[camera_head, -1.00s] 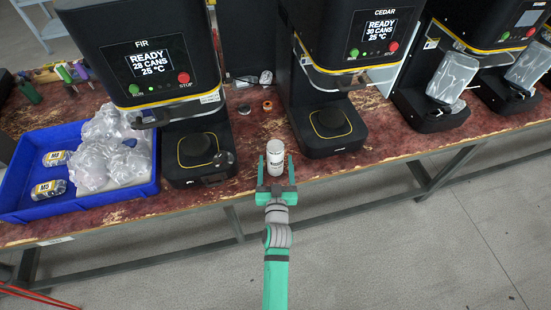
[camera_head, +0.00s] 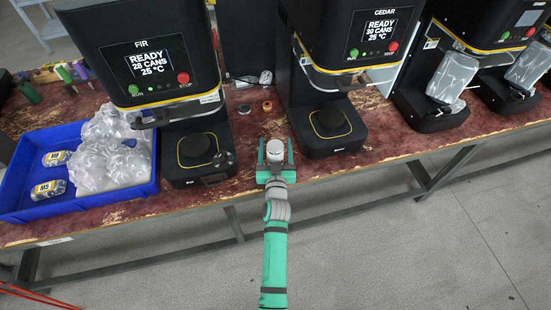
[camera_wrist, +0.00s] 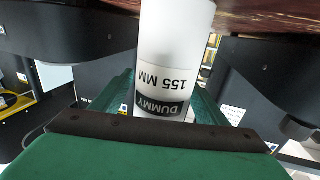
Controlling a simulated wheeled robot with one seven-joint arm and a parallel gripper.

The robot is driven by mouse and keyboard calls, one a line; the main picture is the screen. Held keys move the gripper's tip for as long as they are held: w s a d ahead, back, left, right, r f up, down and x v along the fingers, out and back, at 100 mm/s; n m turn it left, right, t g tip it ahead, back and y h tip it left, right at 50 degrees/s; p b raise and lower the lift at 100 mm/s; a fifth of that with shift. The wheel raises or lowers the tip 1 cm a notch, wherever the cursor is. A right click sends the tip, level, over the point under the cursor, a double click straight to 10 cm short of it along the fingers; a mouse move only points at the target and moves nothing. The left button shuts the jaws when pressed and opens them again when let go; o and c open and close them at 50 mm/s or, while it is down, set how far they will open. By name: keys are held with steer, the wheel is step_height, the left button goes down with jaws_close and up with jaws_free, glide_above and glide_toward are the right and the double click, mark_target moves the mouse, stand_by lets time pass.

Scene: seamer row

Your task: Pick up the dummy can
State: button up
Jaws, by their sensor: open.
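The dummy can (camera_head: 274,148) is a white cylinder standing upright at the front edge of the bench, between the FIR and CEDAR machines. In the wrist view the can (camera_wrist: 172,60) shows a black and white label reading "DUMMY 155 MM", upside down in that picture. My green gripper (camera_head: 275,160) is open, with one finger on each side of the can. In the head view the gripper hides the can's lower part. I cannot tell whether either finger touches it.
The FIR machine (camera_head: 140,62) stands left of the can and the CEDAR machine (camera_head: 375,30) right of it. A blue tray (camera_head: 100,207) with bagged items is at the left. Small round parts and a metal piece lie behind the can on the worn red bench (camera_head: 255,122).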

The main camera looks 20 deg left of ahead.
steer(key=shift+s+a, duration=0.1)
steer(key=c, duration=1.2)
steer(key=shift+c, duration=0.3)
steer(key=shift+r, duration=0.1)
